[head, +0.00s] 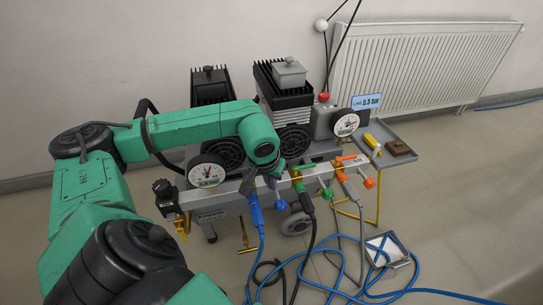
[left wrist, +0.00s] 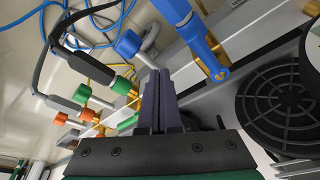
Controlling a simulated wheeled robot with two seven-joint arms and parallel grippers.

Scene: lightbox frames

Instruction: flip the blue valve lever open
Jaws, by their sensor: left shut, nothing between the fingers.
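The blue valve lever (head: 255,211) hangs steeply down from the front of the grey manifold. In the left wrist view the lever (left wrist: 193,35) is large, with its flat pivot end on the manifold side. A round blue knob (head: 281,204) is to its right; this knob (left wrist: 128,43) also shows in the wrist view. My left gripper (head: 247,184) is at the manifold near the lever's upper end. In the wrist view its dark fingers (left wrist: 160,88) are together and empty, beside the lever; I cannot tell whether they touch it. My right gripper is not in view.
Green (head: 327,193) and orange (head: 369,183) knobs stand along the manifold to the right. A pressure gauge (head: 207,174) is at its left end. Blue and black hoses lie in front on the floor. A side tray (head: 390,134) and small square tray (head: 402,249) are at right.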

